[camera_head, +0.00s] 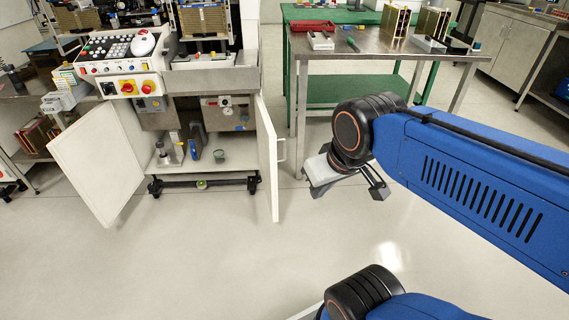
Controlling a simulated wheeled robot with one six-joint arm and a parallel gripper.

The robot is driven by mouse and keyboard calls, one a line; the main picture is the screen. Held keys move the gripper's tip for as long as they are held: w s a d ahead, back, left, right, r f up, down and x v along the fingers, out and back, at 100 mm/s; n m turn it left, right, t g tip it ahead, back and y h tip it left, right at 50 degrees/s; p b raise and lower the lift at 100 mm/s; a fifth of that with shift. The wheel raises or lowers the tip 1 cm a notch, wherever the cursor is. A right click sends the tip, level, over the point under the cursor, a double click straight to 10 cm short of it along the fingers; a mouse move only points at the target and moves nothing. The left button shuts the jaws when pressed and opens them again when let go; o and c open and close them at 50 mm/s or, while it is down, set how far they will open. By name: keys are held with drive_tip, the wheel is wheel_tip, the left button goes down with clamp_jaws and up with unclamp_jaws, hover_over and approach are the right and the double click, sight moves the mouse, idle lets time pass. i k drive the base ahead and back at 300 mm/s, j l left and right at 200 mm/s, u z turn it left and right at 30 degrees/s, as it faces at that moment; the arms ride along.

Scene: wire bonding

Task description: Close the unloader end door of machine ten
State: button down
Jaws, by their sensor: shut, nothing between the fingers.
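The machine (215,80) stands at the left with its lower cabinet open. Two white doors hang open from it: a left door (97,165) swung out wide, and a right door (266,150) standing out toward me, seen nearly edge-on with a small handle on its right side. No label shows which is the unloader end. My gripper (347,182) is shut and empty, to the right of the right door and apart from it. My wrist partly hides it.
A control panel (120,52) juts out above the left door. The floor in front is clear.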

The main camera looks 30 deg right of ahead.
sight(268, 140)
drive_tip(key=k+l, duration=0.2)
drive_tip(key=l, duration=0.25)
drive_tip(key=k+l+u, duration=0.15)
drive_tip(key=l, duration=0.25)
drive_tip(key=k+l, duration=0.2)
drive_tip(key=l, duration=0.2)
drive_tip(key=k+l+u, duration=0.1)
drive_tip(key=l, duration=0.35)
drive_tip(key=i+l+u, duration=0.25)
drive_tip(key=i+l, duration=0.4)
drive_tip(key=i+l+u, duration=0.25)
drive_tip(key=i+l, duration=0.55)
drive_tip(key=k+l+u, duration=0.15)
drive_tip(key=k, duration=0.15)
drive_tip(key=k+l+u, duration=0.15)
drive_tip(key=k+j, duration=0.05)
drive_tip(key=k, duration=0.05)
